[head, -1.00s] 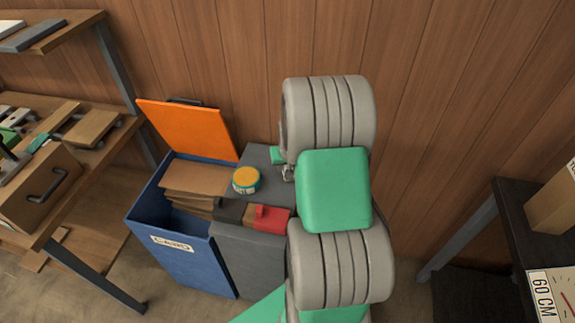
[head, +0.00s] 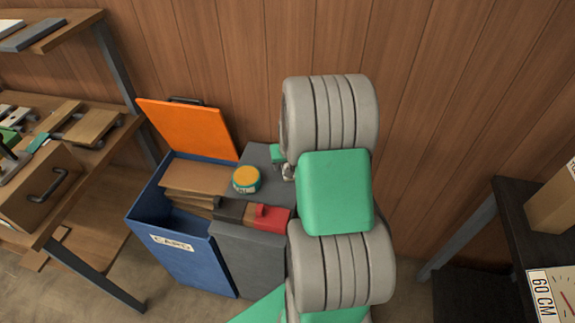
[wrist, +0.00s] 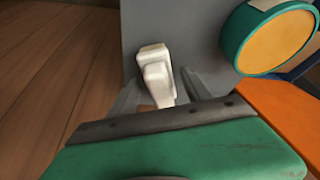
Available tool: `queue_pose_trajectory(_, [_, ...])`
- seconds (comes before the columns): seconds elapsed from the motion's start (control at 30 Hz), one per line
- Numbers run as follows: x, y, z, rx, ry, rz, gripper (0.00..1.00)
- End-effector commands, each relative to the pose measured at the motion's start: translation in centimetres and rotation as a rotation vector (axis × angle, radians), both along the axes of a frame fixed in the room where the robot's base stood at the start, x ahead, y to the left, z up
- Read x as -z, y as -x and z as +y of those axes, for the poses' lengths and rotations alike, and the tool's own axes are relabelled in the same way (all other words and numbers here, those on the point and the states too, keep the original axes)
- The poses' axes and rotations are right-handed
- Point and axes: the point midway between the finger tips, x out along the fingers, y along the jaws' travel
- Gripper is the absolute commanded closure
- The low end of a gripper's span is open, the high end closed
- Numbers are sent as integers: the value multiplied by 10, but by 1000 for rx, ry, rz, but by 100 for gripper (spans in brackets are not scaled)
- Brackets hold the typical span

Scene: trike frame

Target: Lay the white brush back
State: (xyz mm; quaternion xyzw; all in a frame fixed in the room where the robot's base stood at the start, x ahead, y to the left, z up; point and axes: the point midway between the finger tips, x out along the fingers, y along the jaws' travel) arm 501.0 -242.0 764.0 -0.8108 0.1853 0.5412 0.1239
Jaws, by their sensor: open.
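The white brush (wrist: 154,72) shows in the wrist view as a pale, blocky shape over the grey top (wrist: 190,30) of a cabinet. My gripper (wrist: 160,86) is open, with one finger on each side of the brush. I cannot tell whether either finger touches it. The brush's lower part is hidden behind the gripper's dark edge and green body. In the head view my arm covers most of this spot, and only a small pale bit shows beside the arm above the grey top (head: 258,158).
A round tin with a yellow-orange lid (head: 246,179) stands on the grey top, close to the gripper. A red block (head: 272,217) lies nearer the front. A blue bin (head: 180,258) with a raised orange lid (head: 190,128) stands at left. The wood wall (head: 230,60) is close behind.

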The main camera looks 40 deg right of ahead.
Motion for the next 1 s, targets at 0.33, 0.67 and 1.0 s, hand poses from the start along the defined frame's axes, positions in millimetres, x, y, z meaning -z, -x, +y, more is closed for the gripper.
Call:
queue_pose_trajectory(0.33, [-80,29,14,0,2,-5,43])
queue_pose_trajectory(0.67, [-129,50,88,-121,-10,24,43])
queue_pose_trajectory(1.0, [-160,160,245,-466,-34,145,43])
